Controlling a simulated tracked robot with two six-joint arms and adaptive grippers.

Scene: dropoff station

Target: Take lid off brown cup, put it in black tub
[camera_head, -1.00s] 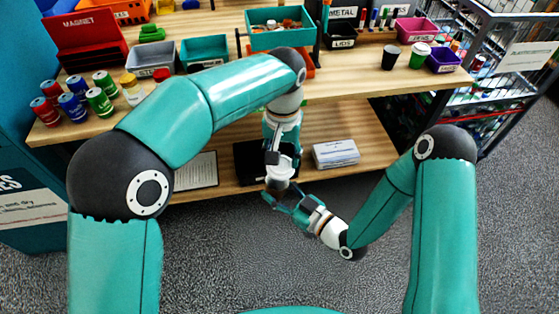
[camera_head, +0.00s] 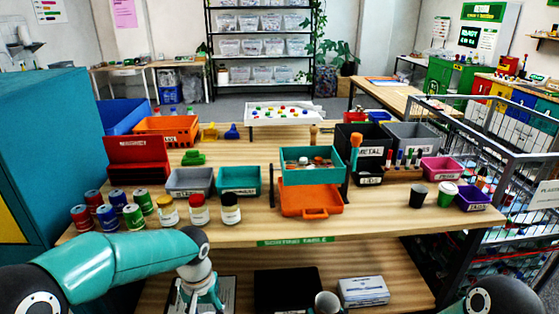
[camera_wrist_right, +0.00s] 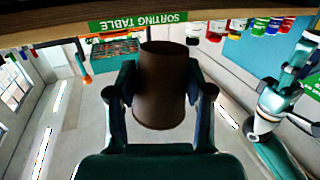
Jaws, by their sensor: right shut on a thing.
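The brown cup (camera_wrist_right: 165,95) fills the middle of the right wrist view, which is upside down. My right gripper (camera_wrist_right: 159,92) is shut on it, with a finger on each side. No lid shows on the cup there. In the head view, a round, pale-rimmed grey-brown thing (camera_head: 327,303) at the bottom edge looks like the cup. My left gripper (camera_wrist_right: 293,68) shows at the right of the wrist view, apart from the cup. A pale shape is near its tips, but I cannot tell whether it is the lid. The black tub (camera_head: 369,180) labelled LIDS stands on the table.
The sorting table (camera_head: 250,222) has jars and cans at left, trays (camera_head: 240,180) in the middle, an orange box (camera_head: 311,198), and a dark cup (camera_head: 418,195) and a green cup (camera_head: 447,194) at right. Its front edge and lower shelf lie close to my arms.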

